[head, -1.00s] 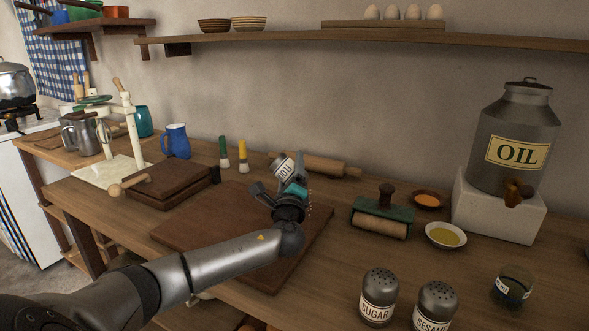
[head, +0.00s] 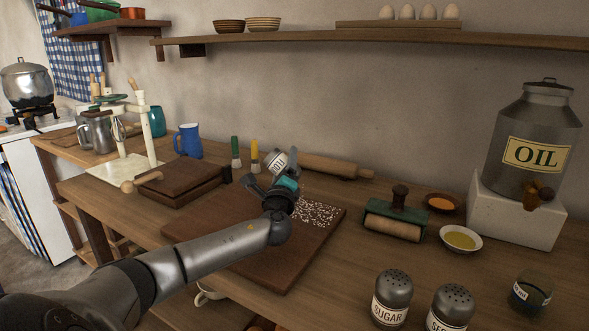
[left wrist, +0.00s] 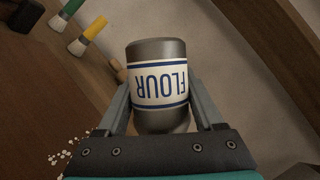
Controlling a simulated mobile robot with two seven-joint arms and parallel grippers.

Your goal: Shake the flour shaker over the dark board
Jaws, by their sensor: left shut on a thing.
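The flour shaker (head: 277,160) is a grey metal can with a white label, held tilted above the back part of the dark board (head: 200,231). In the left wrist view the shaker (left wrist: 158,88) fills the middle, with its FLOUR label upside down. My left gripper (head: 270,182) is shut on it, with a finger on each side (left wrist: 158,104). White specks of flour (head: 318,213) lie on the board's back right part, and some also show at the lower left of the wrist view (left wrist: 62,152). My right gripper is not in view.
A rolling pin (head: 335,166) and two brushes (head: 254,158) lie or stand behind the board. A roller with a green frame (head: 394,222), small bowls (head: 460,239) and the sugar shaker (head: 391,299) are to the right. Stacked dark boards (head: 182,180) stand to the left.

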